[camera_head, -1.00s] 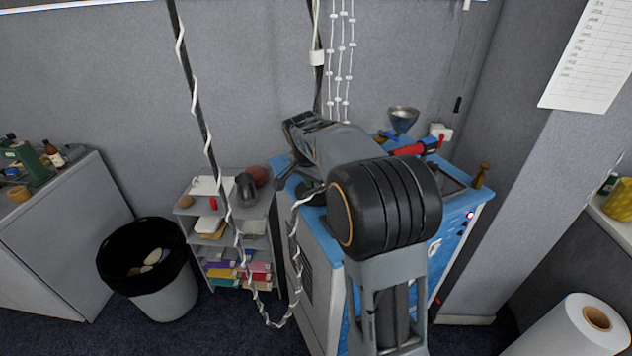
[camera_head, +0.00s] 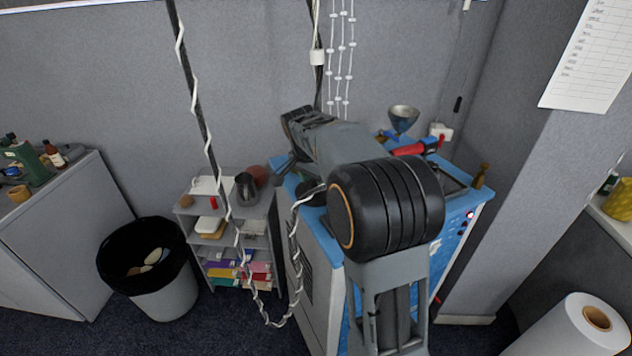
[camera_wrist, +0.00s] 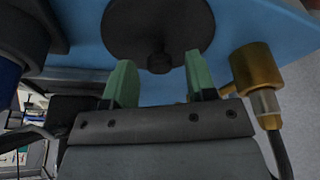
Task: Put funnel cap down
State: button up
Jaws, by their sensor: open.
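The funnel cap (camera_wrist: 150,20) is a dark round disc with a small knob, seen in the wrist view. It appears to lie on the blue top (camera_wrist: 85,45) of the machine. My gripper (camera_wrist: 158,62) is open. Its two green fingers stand apart on either side of the knob, with visible gaps, so it holds nothing. In the head view, a dark round piece that looks like the cap (camera_head: 312,193) shows at the left of the blue top, partly behind my arm. My fingers are hidden there.
A brass fitting (camera_wrist: 252,72) with a cable stands right of my fingers. On the machine, a metal funnel-shaped bowl (camera_head: 403,117) and a red-handled tool (camera_head: 412,149) stand toward the back. A shelf rack (camera_head: 235,240) and a waste bin (camera_head: 165,285) stand left. A white spiral cord hangs near my arm.

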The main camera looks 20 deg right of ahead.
aim_at(309, 196)
jog(key=v, duration=1)
jog(key=shift+r, duration=0.4)
jog(key=shift+s, duration=0.15)
